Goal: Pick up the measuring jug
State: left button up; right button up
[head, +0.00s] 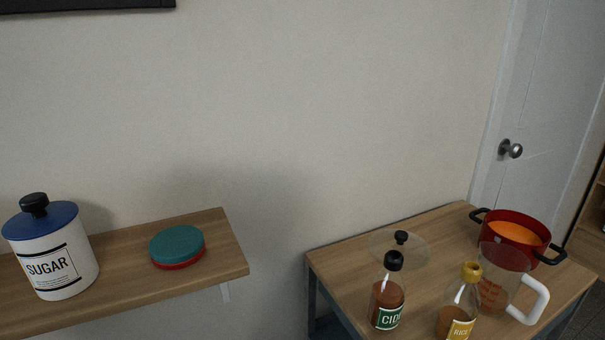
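The measuring jug (499,280) is clear, with red markings and a white handle (535,303) on its right side. It stands upright on the wooden table at the lower right in the head view. It stands in front of a red pot and just right of a bottle with a yellow cap, which overlaps its left edge. Neither of my grippers shows in the head view.
The table (345,262) also holds a red pot (522,257) with orange contents, a cider bottle (386,297), a yellow-capped bottle (461,306) and a glass lid (413,245). A wall shelf (215,232) holds a sugar canister (50,255) and a teal-topped round tin (177,246).

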aim_at(505, 267)
jog(key=z, duration=1.25)
